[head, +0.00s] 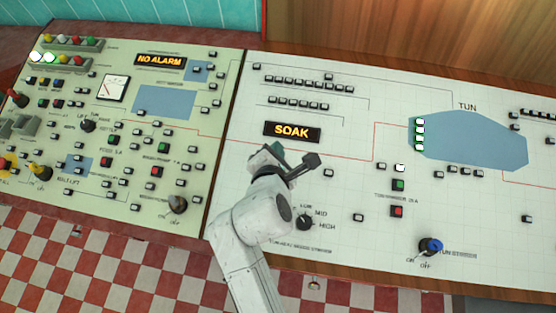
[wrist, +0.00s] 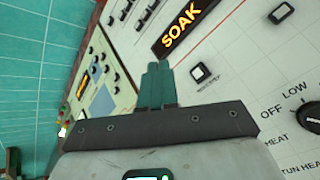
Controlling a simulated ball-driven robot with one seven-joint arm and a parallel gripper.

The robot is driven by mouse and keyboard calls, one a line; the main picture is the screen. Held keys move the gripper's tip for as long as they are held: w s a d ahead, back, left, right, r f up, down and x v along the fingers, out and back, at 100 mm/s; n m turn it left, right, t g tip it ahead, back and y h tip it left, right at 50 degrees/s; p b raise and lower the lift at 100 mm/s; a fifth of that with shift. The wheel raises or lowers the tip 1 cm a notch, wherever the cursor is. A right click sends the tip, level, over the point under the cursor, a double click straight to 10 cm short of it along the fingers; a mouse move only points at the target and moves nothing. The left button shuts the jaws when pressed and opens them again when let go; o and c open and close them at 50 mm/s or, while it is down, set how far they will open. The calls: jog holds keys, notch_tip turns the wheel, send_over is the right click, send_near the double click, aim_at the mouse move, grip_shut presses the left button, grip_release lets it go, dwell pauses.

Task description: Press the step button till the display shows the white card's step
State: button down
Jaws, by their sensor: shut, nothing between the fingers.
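The display (head: 291,131) on the white panel reads SOAK in orange letters; it also shows in the wrist view (wrist: 181,28). A white square button (wrist: 200,73) with a small, barely legible label sits just below the display. My gripper (head: 268,156) is in front of the panel under the display and hides that button in the head view. Its teal fingers (wrist: 158,70) are shut and empty. In the wrist view the fingertips are left of the button, apart from it in the picture. I make out no white card in either view.
Right of my arm is a heat knob (head: 305,222) with LOW, MID and HIGH marks. A green button (head: 398,185), a red button (head: 397,211) and a blue-topped knob (head: 431,245) stand further right. A pale green panel (head: 225,75) with many switches lies left.

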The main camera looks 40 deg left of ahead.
jog(key=f+b, duration=0.4)
jog(key=w+f+b, duration=0.1)
jog(key=b, duration=0.1)
jog(key=shift+a+f, duration=0.3)
jog(key=shift+f, duration=0.1)
jog(key=shift+w+a+f+b, duration=0.1)
jog(key=shift+f+b, duration=0.2)
jog(key=shift+f, duration=0.25)
jog(key=shift+w+a+f+b, duration=0.1)
jog(key=shift+f+b, duration=0.15)
jog(key=shift+f, duration=0.3)
jog(key=shift+f, duration=0.1)
dwell(0.7)
jog(key=shift+w+f, duration=0.1)
jog(key=shift+f, duration=0.2)
jog(key=shift+f, duration=0.3)
dwell(0.7)
dwell(0.3)
jog(key=shift+d+r+p, duration=0.1)
jog(key=shift+r+p, duration=0.65)
jog(key=shift+p, duration=0.15)
jog(key=r+p, duration=0.1)
jog(key=p, duration=0.1)
jog(key=r+p, duration=0.1)
jog(key=r, duration=0.1)
jog(key=s+r+p, duration=0.1)
jog(key=r+p, duration=0.1)
jog(key=shift+d+p, duration=0.25)
jog(key=shift+p, duration=0.05)
